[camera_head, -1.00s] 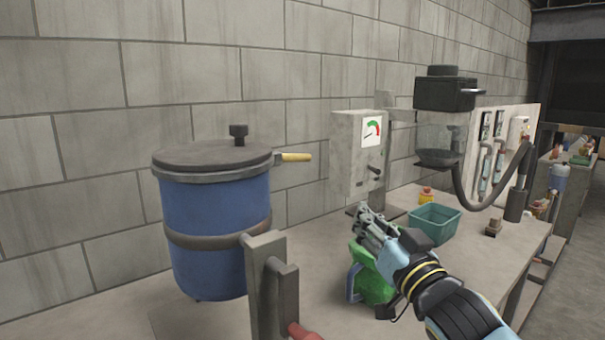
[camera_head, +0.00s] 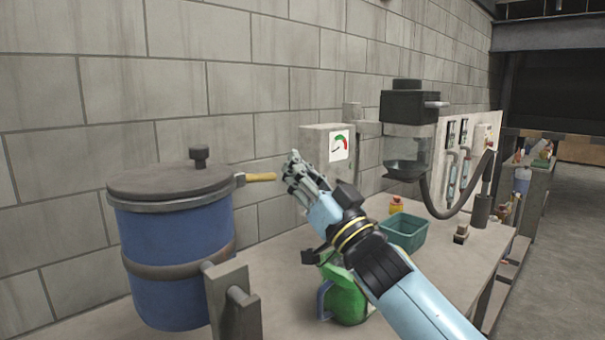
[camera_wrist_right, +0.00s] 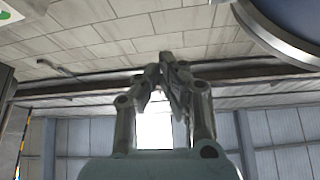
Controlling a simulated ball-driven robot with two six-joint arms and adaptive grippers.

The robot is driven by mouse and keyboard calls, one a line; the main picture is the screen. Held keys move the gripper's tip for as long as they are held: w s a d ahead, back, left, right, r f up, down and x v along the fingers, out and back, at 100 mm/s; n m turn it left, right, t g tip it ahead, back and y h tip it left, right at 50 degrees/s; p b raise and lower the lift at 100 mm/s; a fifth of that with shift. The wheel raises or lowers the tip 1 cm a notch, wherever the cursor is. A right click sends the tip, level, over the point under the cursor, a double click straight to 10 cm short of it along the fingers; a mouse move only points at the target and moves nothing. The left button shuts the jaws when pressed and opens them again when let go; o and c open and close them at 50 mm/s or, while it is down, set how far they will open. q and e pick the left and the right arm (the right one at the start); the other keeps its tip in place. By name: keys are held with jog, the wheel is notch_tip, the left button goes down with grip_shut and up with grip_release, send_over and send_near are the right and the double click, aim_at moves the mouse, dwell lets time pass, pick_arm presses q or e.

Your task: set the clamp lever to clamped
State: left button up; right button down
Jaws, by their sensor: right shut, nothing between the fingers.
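A blue pot (camera_head: 175,265) with a dark grey lid (camera_head: 165,186) stands at the left. A lever with a yellow handle (camera_head: 261,177) sticks out to the right from the lid's rim; it looks like the clamp lever. My right gripper (camera_head: 293,170) is shut and empty, its fingertips just right of the handle's tip in the picture. I cannot tell the gap in depth. In the right wrist view the closed fingers (camera_wrist_right: 166,70) point up, with the curved rim of what looks like the pot (camera_wrist_right: 290,30) at upper right; the lever does not show there. My left gripper is out of view.
A grey box with a gauge (camera_head: 338,144) stands behind my right gripper. A green watering can (camera_head: 347,297) is below my forearm. A grey upright bracket (camera_head: 230,300) stands before the pot.

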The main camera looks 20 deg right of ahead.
aim_at(258, 178)
jog(key=w+a, duration=0.2)
jog(key=w, duration=0.3)
jog(key=shift+w+f, duration=0.3)
jog(key=shift+f, duration=0.15)
